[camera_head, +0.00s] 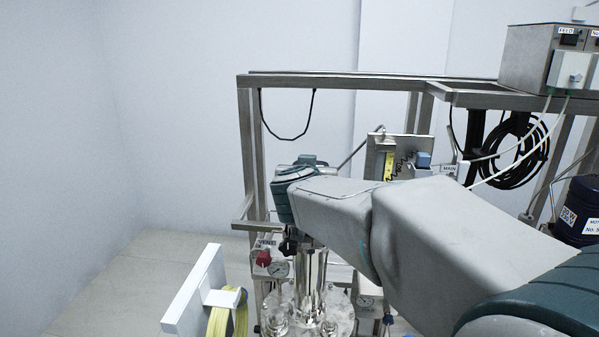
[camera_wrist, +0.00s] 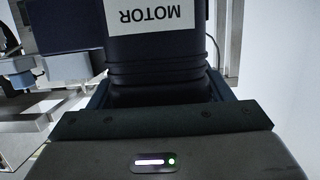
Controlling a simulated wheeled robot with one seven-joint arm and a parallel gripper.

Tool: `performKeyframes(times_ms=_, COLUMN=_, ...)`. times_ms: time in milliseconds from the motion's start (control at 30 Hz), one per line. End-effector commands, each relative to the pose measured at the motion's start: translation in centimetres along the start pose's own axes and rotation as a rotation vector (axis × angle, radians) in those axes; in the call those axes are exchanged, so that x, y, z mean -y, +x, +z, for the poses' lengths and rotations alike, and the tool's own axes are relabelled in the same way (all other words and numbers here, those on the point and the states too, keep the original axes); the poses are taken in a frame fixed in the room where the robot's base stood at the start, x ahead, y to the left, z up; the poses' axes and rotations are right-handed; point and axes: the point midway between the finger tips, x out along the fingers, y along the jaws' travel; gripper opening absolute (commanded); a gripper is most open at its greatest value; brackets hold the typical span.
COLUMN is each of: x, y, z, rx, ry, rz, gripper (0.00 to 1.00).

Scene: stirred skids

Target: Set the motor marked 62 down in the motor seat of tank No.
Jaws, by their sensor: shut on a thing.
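In the wrist view my gripper (camera_wrist: 158,95) is shut on a dark ribbed cylindrical motor (camera_wrist: 155,60). The motor carries a white label reading MOTOR, upside down in this view. No number shows on the visible part of the label. In the head view my arm reaches left across the picture, and I cannot make out the gripper or held motor there. A shiny steel tank top (camera_head: 340,318) with an upright column (camera_head: 312,270) stands below my wrist. I cannot tell which part is the motor seat, and no tank number is readable.
A steel frame (camera_head: 340,82) surrounds the tank. A red-knobbed valve (camera_head: 263,258) and gauge (camera_head: 279,269) sit beside the column. A white bracket (camera_head: 195,290) with a yellow hose coil (camera_head: 217,322) is at front left. Another dark motor (camera_head: 578,213), a control box (camera_head: 540,58) and black cable coil (camera_head: 515,150) are right.

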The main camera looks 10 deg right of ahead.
Motion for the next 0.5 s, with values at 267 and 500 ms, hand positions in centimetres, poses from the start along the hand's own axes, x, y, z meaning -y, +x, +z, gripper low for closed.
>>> performKeyframes(times_ms=267, x=0.00, y=0.06, z=0.22, rx=-0.007, ry=-0.001, rz=0.000, gripper=0.11)
performKeyframes(times_ms=500, x=0.00, y=0.05, z=0.16, rx=-0.006, ry=-0.001, rz=0.000, gripper=0.98)
